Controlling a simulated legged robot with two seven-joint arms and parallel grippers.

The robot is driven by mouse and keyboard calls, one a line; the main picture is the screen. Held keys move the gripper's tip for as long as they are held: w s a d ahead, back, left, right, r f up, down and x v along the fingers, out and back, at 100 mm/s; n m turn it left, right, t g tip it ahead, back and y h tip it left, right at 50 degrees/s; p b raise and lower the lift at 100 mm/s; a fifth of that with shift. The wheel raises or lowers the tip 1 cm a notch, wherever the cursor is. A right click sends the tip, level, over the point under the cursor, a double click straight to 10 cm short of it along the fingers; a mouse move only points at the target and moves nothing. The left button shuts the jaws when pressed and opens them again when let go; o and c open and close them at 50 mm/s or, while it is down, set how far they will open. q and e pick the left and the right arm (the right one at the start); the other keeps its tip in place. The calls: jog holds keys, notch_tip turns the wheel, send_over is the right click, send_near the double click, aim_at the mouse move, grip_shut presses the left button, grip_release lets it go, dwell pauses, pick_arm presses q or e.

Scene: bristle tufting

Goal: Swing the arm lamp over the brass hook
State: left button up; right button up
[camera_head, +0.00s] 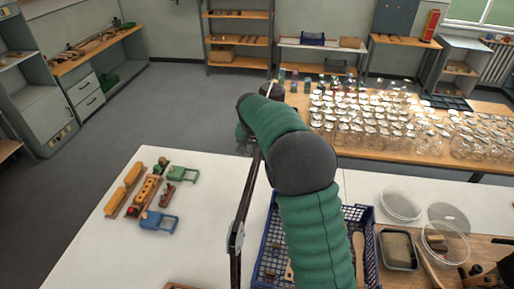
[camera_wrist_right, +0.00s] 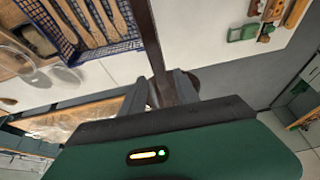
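The arm lamp shows as a thin dark jointed bar (camera_head: 237,240) rising from the bottom middle of the head view and passing behind my green right arm. My right gripper (camera_head: 247,146) is at this bar, mostly hidden by my own arm. In the wrist view the dark lamp bar (camera_wrist_right: 150,38) runs down between the two grey fingers of my right gripper (camera_wrist_right: 160,88), which appear closed on it. A dark rounded part (camera_head: 271,90) shows beyond my arm; I cannot tell whether it is the lamp's head. I cannot make out a brass hook. My left gripper is not in view.
A blue crate (camera_head: 268,248) with wooden pieces lies under my right arm. Wooden and coloured toys (camera_head: 150,190) stand on the white table (camera_head: 90,256). Many glass jars (camera_head: 390,125) cover the bench behind. Clear bowls (camera_head: 402,203) are at right. The table's left front is clear.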

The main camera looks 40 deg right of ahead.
jog(key=shift+s, duration=0.2)
jog(key=shift+s+a+r, duration=0.1)
jog(key=shift+c, duration=0.9)
jog(key=shift+w+a, duration=0.3)
jog(key=shift+w, duration=0.15)
grip_shut()
jog(key=shift+s+d, duration=0.1)
jog(key=shift+d, duration=0.1)
